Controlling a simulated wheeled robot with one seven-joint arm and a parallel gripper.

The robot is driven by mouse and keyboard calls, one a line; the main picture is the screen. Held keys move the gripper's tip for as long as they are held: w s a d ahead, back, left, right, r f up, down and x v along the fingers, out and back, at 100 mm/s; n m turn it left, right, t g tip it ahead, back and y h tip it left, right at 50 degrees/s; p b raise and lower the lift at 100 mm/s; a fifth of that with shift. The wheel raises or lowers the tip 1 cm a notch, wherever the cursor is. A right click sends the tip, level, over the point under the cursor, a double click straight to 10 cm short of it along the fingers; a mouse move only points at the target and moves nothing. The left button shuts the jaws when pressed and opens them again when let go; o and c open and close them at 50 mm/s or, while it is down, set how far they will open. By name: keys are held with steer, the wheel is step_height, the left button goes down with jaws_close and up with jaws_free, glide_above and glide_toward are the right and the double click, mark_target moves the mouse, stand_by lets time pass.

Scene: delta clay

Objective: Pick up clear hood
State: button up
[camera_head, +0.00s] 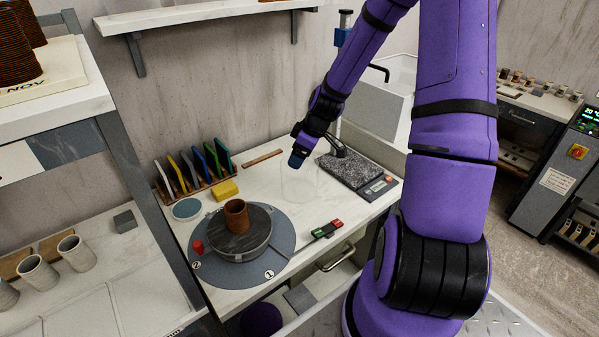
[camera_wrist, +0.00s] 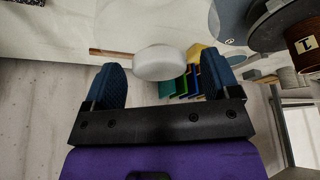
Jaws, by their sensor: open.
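The clear hood (camera_head: 297,184) is a faint see-through shape on the white worktop, just below my gripper (camera_head: 298,158) in the head view. In the wrist view its faint round outline (camera_wrist: 150,14) shows at the top. A pale rounded knob (camera_wrist: 160,62), apparently the hood's, sits between the two blue fingertips of my gripper (camera_wrist: 160,72). The fingers are apart, with space on both sides of the knob. I cannot tell how deep the knob is between them.
A turntable (camera_head: 238,252) with a brown cup (camera_head: 236,216) stands to the left. Coloured tiles in a rack (camera_head: 195,170) and a yellow sponge (camera_head: 224,190) are behind it. A dark speckled slab (camera_head: 350,168) lies to the right. A red and green piece (camera_head: 327,229) is near the front edge.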

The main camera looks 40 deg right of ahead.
steer(key=shift+c, duration=0.5)
steer(key=c, duration=1.3)
steer(key=shift+r, duration=0.15)
